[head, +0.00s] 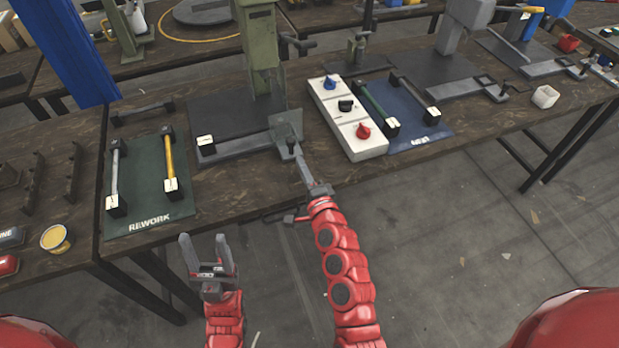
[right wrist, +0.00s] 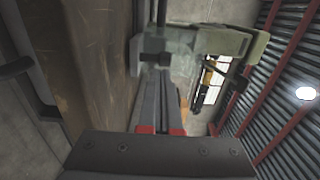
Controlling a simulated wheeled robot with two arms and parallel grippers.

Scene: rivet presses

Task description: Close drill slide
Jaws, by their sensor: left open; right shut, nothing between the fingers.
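A green press (head: 262,50) stands on a dark base plate (head: 220,113) at the bench's front. A low grey slide (head: 235,148) lies along the front of that base. A grey-green upright plate (head: 284,124) stands at its right end, with a small dark knob below it. My right gripper (head: 298,160) is shut and empty, its fingers reaching up at this plate. In the right wrist view its fingers (right wrist: 160,100) point at a grey-green part (right wrist: 195,45); I cannot tell whether they touch. My left gripper (head: 207,250) is open and empty, in front of the bench, over the floor.
A green REWORK mat (head: 150,215) with a grey-barred and a yellow-barred handle lies left. A white box with blue, black and red knobs (head: 347,125) stands right of the slide, beside a blue mat (head: 425,135) with more handles. A yellow tub (head: 55,238) sits far left.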

